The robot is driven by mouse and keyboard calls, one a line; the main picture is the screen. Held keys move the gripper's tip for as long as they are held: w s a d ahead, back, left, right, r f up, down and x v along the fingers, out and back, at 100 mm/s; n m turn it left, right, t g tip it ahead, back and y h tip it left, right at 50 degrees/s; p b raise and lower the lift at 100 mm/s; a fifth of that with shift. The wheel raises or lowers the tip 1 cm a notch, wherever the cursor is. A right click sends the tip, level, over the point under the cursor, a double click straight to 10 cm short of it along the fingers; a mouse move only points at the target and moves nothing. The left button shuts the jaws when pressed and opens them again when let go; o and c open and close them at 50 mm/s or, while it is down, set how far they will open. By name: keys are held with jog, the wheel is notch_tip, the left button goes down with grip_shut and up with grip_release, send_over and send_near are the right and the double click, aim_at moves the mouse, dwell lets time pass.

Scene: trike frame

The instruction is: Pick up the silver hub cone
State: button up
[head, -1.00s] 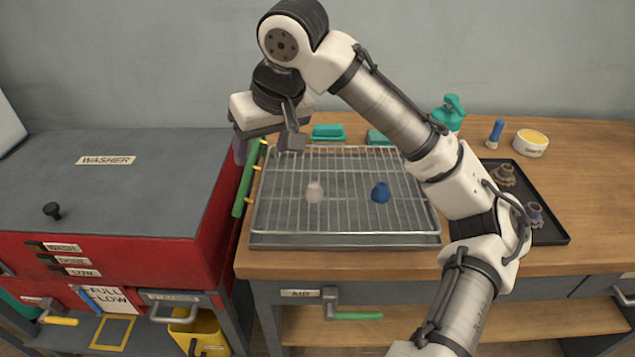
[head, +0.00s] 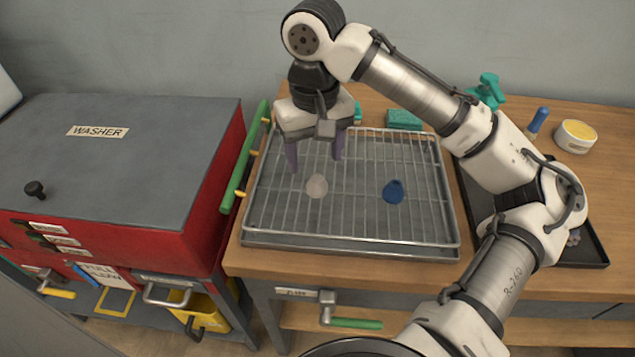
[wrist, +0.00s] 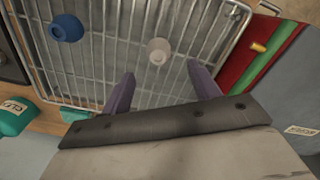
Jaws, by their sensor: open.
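The silver hub cone (head: 317,186) stands on the wire rack (head: 262,213), left of the blue cone (head: 393,191). In the wrist view the silver cone (wrist: 159,50) lies ahead of and between my fingertips, and the blue cone (wrist: 67,28) is off to the left. My gripper (head: 316,166) is open and empty, its purple fingers pointing down above the rack, a little behind the silver cone and apart from it. The fingers also show in the wrist view (wrist: 166,82).
The red washer (head: 215,225) with its grey top stands left of the bench, a green handle (head: 243,165) between it and the rack. Right of the rack is a black tray (head: 595,255), partly hidden by my arm. Teal sponges (head: 404,119) lie behind the rack.

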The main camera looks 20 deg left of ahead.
aim_at(317, 178)
jog(key=shift+s+d+f+p, duration=0.15)
jog(key=shift+f+p, duration=0.1)
jog(key=shift+f, duration=1.3)
jog(key=shift+d+f+p, duration=0.1)
jog(key=shift+f+p, duration=0.1)
jog(key=shift+f, duration=1.3)
jog(key=shift+c, duration=0.4)
jog(key=c, duration=1)
jog(key=shift+c, duration=0.2)
jog(key=shift+r, duration=0.2)
